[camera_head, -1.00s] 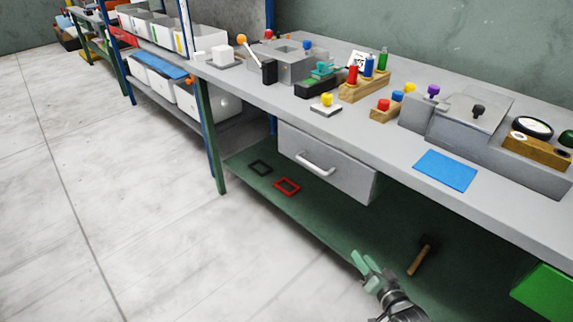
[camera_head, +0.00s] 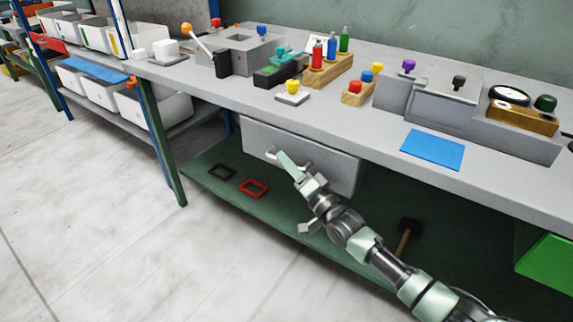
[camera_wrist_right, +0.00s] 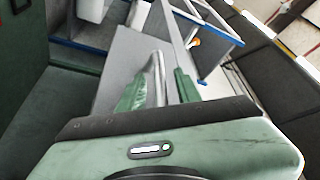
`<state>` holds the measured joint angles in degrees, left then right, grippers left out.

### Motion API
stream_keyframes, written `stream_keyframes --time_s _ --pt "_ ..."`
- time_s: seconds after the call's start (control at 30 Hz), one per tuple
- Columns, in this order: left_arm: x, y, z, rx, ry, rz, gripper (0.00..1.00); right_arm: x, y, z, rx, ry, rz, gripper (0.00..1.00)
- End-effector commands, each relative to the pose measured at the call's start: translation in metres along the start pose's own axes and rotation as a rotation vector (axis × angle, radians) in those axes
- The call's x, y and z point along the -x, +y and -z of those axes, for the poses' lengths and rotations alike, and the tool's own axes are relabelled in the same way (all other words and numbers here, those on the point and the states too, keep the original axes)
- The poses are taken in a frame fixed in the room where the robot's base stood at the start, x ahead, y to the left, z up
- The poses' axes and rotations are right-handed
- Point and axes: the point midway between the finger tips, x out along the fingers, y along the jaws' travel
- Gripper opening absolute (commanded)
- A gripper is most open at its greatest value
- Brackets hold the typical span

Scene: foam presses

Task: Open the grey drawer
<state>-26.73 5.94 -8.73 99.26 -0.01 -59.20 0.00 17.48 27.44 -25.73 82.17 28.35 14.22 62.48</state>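The grey drawer (camera_head: 335,166) hangs under the workbench top and looks shut. Its light metal handle is partly hidden by my right gripper (camera_head: 286,160) in the head view. In the right wrist view the handle (camera_wrist_right: 158,72) stands between the two green fingertips of my right gripper (camera_wrist_right: 161,90), in front of the grey drawer (camera_wrist_right: 122,62). The fingers are apart, with a gap showing beside the bar, so the gripper looks open around the handle. My left gripper is not in view.
The workbench top (camera_head: 345,128) carries several fixtures and a blue sheet (camera_head: 433,149). The green lower shelf (camera_head: 215,192) holds a black frame (camera_head: 222,172), a red frame (camera_head: 254,188) and a hammer (camera_head: 408,232). A green box (camera_head: 548,262) is at right. Floor at left is clear.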

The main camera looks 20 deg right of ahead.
Motion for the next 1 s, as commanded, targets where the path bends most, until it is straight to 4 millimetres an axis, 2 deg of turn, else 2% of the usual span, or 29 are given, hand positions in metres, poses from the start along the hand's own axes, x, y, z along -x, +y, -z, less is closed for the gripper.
stream_keyframes --time_s 0.27,0.3,0.4,0.43,1.0 --pt "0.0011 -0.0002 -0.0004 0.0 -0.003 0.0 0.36 -0.0033 0.0003 -0.0003 0.0 -0.001 -0.001 0.34" --pt "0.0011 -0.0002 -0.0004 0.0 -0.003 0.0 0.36 -0.0032 0.0003 -0.0003 0.0 -0.001 -0.001 0.32" --pt "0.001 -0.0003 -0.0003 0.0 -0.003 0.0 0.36 -0.0031 0.0003 -0.0003 0.0 -0.001 -0.001 0.04" --pt "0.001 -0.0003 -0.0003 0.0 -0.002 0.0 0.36 -0.0031 0.0003 -0.0003 0.0 -0.001 -0.001 0.0" --pt "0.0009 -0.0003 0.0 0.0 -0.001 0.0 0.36 -0.0028 0.0006 -0.0003 0.0 -0.001 -0.001 0.0"
